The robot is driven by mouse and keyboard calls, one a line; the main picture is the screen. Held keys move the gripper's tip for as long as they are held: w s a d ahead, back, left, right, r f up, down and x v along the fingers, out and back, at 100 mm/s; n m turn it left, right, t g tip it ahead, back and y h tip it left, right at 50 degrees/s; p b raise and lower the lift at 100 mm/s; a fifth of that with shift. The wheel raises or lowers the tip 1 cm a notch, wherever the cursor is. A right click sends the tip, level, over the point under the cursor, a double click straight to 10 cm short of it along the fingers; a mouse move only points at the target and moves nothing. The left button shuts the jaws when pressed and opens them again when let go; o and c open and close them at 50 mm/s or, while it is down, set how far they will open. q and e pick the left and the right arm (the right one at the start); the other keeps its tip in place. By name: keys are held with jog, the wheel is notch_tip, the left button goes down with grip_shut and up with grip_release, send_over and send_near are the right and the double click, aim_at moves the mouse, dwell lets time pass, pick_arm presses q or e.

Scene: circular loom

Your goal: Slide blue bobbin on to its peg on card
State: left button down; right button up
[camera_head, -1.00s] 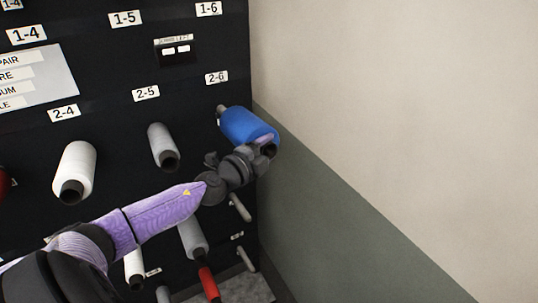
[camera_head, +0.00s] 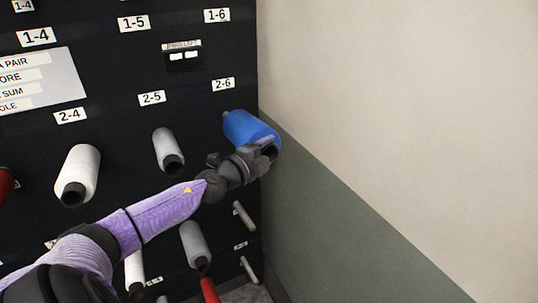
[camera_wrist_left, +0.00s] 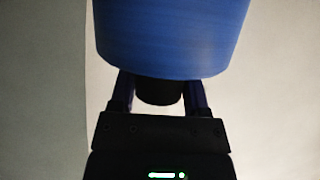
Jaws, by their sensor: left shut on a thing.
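The blue bobbin (camera_head: 250,131) is at the right edge of the black panel, just below the label 2-6 (camera_head: 223,84). It also fills the top of the left wrist view (camera_wrist_left: 172,38). My left gripper (camera_head: 264,151) is shut on the bobbin's dark near end (camera_wrist_left: 158,92), with a finger on each side. The bobbin's far end points at the panel, where a small grey bit of what looks like a peg (camera_head: 225,114) shows. How far the bobbin sits over that peg is hidden. My right gripper is not in view.
A grey bobbin (camera_head: 168,148) and a white bobbin (camera_head: 78,172) stand on the panel (camera_head: 115,75) to the left. Bare pegs (camera_head: 243,216) stick out below. A wall (camera_head: 400,110) stands close on the right. A printed white card (camera_head: 45,82) is at upper left.

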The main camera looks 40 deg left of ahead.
pick_arm(q)
jog(key=shift+w+a+f+b, duration=0.1)
jog(key=shift+w+a+b, duration=0.15)
jog(key=shift+a+b, duration=0.35)
jog(key=shift+w+a+f+b, duration=0.1)
jog(key=shift+w+a+b, duration=0.15)
jog(key=shift+a+b, duration=0.3)
jog(key=shift+w+a+b, duration=0.25)
jog(key=shift+a+b, duration=0.2)
jog(key=shift+a, duration=0.35)
jog(key=shift+w+a+f+b, duration=0.1)
jog(key=shift+w+a+b, duration=0.1)
jog(key=shift+b, duration=0.15)
grip_release()
jog(key=shift+s, duration=0.1)
